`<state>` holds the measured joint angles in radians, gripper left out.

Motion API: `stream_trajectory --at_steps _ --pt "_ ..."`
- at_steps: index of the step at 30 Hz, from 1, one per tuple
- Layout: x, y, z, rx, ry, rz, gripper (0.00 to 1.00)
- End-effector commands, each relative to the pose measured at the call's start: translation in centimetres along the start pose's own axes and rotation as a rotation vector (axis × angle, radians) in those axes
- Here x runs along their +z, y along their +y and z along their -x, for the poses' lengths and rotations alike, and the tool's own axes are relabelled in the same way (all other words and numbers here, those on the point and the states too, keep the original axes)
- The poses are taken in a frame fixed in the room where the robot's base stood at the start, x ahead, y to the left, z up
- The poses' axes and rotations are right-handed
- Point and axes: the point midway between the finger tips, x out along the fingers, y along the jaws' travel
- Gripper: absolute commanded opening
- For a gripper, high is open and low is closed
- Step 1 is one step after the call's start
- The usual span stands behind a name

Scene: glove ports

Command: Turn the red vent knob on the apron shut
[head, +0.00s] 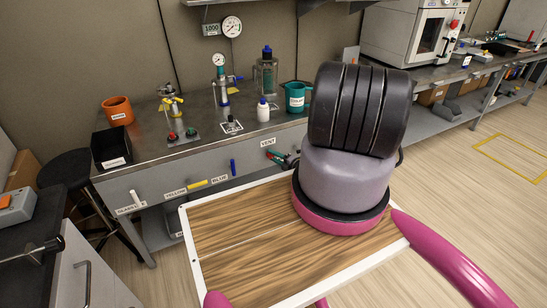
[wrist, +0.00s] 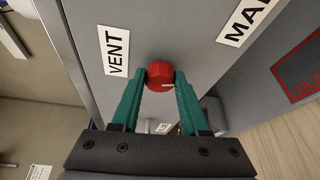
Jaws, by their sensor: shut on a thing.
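The red vent knob (wrist: 160,75) sits on the grey apron in the wrist view, beside a white VENT label (wrist: 115,51). It has a white mark near its lower right edge. My gripper (wrist: 160,79) has its two green fingers shut on the knob, one on each side. In the head view the VENT label (head: 267,142) is on the front apron (head: 215,178) of the steel bench. The green fingertips of my gripper (head: 277,156) show just below it, and my arm covers part of the area. The knob is barely visible there.
A blue handle (head: 233,167) and a yellow handle (head: 197,184) are on the apron left of my gripper. A teal jug (head: 297,96) and a white bottle (head: 263,111) stand on the bench above. A black stool (head: 65,170) stands at the left. Open floor lies at the right.

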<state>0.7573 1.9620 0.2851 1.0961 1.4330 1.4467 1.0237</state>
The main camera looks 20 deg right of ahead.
Motion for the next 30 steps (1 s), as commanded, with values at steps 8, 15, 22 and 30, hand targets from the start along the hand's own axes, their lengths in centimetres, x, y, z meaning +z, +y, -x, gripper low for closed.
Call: stream_trajectory --at_steps 8,15,22,30 --pt "-0.04 -0.36 0.12 0.070 0.003 -0.177 0.00" --pt "-0.04 -0.40 0.10 0.105 0.006 -0.263 0.00" --pt "-0.03 -0.40 0.09 0.116 0.008 -0.291 0.00" --pt "-0.02 -0.39 0.09 0.117 0.007 -0.294 0.00"
